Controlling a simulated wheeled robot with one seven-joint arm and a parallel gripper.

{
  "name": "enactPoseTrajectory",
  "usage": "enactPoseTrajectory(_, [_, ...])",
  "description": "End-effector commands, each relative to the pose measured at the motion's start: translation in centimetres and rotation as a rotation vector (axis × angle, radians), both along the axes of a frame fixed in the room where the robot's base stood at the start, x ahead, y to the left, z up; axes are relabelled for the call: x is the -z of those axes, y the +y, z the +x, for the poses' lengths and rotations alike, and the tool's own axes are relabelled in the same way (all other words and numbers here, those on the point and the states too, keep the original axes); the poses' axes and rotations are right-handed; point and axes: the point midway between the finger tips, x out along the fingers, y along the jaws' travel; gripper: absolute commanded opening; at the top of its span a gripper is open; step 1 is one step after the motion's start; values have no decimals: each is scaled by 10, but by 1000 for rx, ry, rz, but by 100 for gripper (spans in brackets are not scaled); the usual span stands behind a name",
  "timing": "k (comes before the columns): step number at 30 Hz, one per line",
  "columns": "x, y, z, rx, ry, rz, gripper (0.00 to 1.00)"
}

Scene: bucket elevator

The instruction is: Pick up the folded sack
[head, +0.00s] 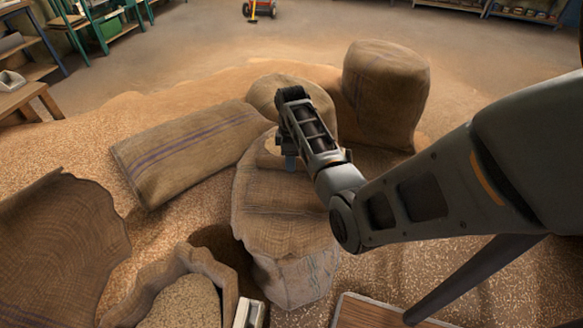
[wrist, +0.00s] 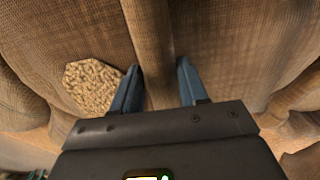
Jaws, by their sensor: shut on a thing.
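The folded sack (head: 275,222), brown woven burlap, lies in the middle of the head view on top of a pale sack. My gripper (head: 290,163) points down at its far part, and the arm reaches in from the right. In the wrist view, my gripper (wrist: 160,68) has its two blue fingers on either side of a raised burlap fold (wrist: 151,45); it is shut on this fold. The fingertips are partly hidden by the arm in the head view. I cannot tell whether the sack is lifted off what lies under it.
A striped full sack (head: 190,150) lies left, and an upright sack (head: 385,95) stands behind right. An open sack of grain (head: 185,300) is at the front. Loose grain (head: 85,135) covers the floor. A wooden board (head: 375,312) lies front right.

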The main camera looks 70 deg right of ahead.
Motion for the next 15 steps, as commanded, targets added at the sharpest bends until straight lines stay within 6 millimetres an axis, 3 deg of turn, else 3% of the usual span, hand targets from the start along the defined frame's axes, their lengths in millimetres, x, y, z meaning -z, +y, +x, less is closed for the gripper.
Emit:
enactPoseTrajectory(6, [0, 0, 0, 0, 0, 1, 0])
enactPoseTrajectory(15, [-1, 0, 1, 0, -1, -1, 0])
